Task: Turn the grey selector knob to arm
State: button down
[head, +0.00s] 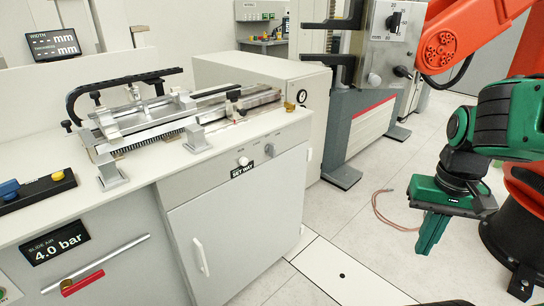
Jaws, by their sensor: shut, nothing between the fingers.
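A small grey knob (269,149) sits on the front of the white cabinet (240,215), below the worktop edge. A paler round knob (243,161) is just left of it, above a small black label (243,171). The pointer direction of the grey knob is too small to tell. My green gripper (430,236) hangs at the right, over the floor, with its fingers pointing down. It is shut and empty, well apart from the grey knob and to its right.
The worktop holds a metal slide rig (180,110). A grey testing machine (365,120) with a black dial (394,22) stands at the back. A reddish cable (380,205) lies on the floor. Open floor lies between the cabinet and my gripper.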

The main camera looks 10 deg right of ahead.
aim_at(271, 148)
jog(key=u, duration=0.5)
jog(key=i, duration=0.95)
jog(key=z, duration=0.2)
